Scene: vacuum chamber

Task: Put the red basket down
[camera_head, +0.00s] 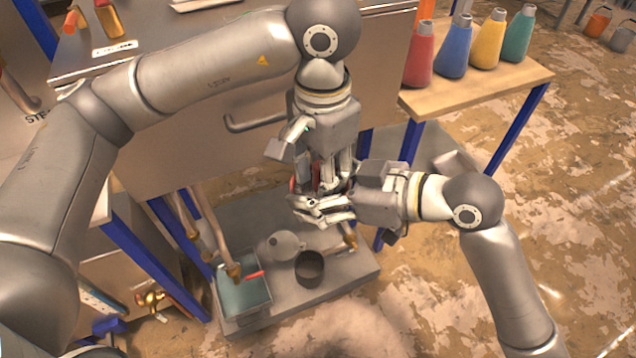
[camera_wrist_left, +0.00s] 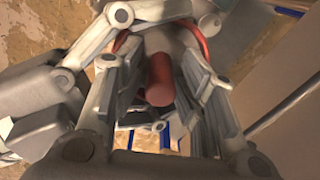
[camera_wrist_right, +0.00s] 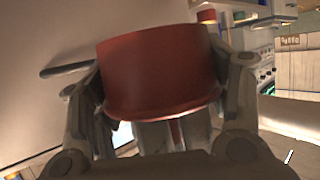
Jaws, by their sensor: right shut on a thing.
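The red basket (camera_wrist_right: 158,72) fills the middle of the right wrist view, between the fingers of my right gripper (camera_wrist_right: 165,130), which is shut on it. In the head view the basket is mostly hidden behind the grippers. My right gripper (camera_head: 325,207) reaches in from the right, raised above the grey platform. My left gripper (camera_head: 328,178) points down just above it, very close to it. In the left wrist view, the fingers of my left gripper (camera_wrist_left: 158,110) stand apart, with a red rounded part (camera_wrist_left: 160,80) in the gap. I see no clear contact there.
Below is a grey platform (camera_head: 335,285) with a dark round cup (camera_head: 309,268), a grey rounded vessel (camera_head: 282,245) and a teal-filled tray (camera_head: 243,297). Several coloured flasks stand on a wooden shelf (camera_head: 480,88) at the upper right. A metal chamber with a bar handle (camera_head: 255,122) stands behind.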

